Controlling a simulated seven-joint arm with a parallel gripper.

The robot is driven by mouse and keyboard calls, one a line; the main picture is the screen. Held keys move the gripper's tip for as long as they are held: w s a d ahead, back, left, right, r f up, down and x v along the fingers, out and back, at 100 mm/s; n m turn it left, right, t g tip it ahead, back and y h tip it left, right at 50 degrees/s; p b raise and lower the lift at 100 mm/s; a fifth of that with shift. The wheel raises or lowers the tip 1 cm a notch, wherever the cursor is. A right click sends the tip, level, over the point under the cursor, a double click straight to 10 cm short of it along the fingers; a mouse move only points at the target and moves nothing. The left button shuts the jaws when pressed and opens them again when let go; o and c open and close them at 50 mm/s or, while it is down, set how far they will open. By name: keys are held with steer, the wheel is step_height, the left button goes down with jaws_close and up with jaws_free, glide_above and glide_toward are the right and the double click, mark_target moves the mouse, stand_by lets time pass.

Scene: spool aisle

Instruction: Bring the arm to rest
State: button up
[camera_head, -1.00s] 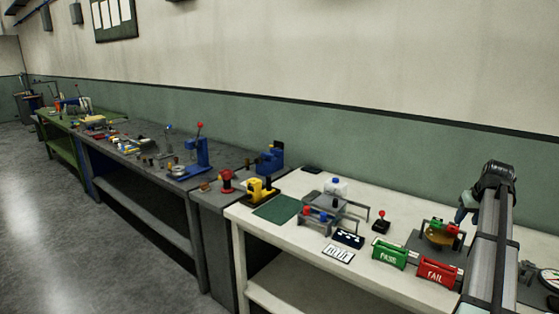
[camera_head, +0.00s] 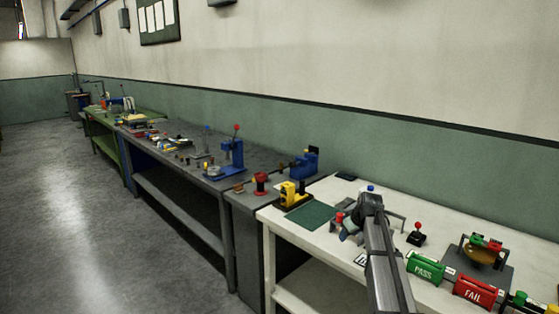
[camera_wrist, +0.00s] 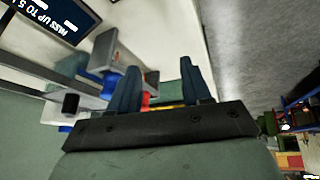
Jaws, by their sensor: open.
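My arm (camera_head: 382,255) reaches over the white bench (camera_head: 270,240) in the head view. It ends near the middle of the bench and hides part of the grey fixture there. My gripper (camera_wrist: 160,85) shows in the wrist view with its two dark blue fingers apart and nothing between them. Behind the fingers are parts of a grey fixture (camera_wrist: 112,55) with blue, red and yellow pieces, seen at a slant.
The green PASS bin (camera_head: 426,268) and red FAIL bin (camera_head: 474,292) stand right of my arm. A red-knobbed lever (camera_head: 416,235) is behind them. A yellow device (camera_head: 291,194) and green mat (camera_head: 311,214) lie left. A dark sign (camera_wrist: 55,18) shows in the wrist view.

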steer(key=s+a+f+n+g, duration=0.1)
steer(key=s+a+f, duration=0.1)
steer(key=a+f, duration=0.5)
steer(key=s+a+f+n, duration=0.1)
steer(key=s+a+f, duration=0.1)
steer(key=a+f, duration=0.5)
steer(key=s+d+f+m+g, duration=0.2)
steer(key=s+f+m+g, duration=0.3)
steer(key=s+f, duration=2.3)
steer(key=s+d+f+m+g, duration=0.1)
steer(key=s+f+g, duration=0.2)
steer(key=s, duration=1.3)
steer(key=s+d+f+m+g+h, duration=0.1)
steer(key=s+d+f+g, duration=0.1)
steer(key=s, duration=1.4)
steer(key=shift+f+m+g+h, duration=0.3)
steer(key=shift+f+m+g, duration=0.1)
steer(key=shift+f+g, duration=0.35)
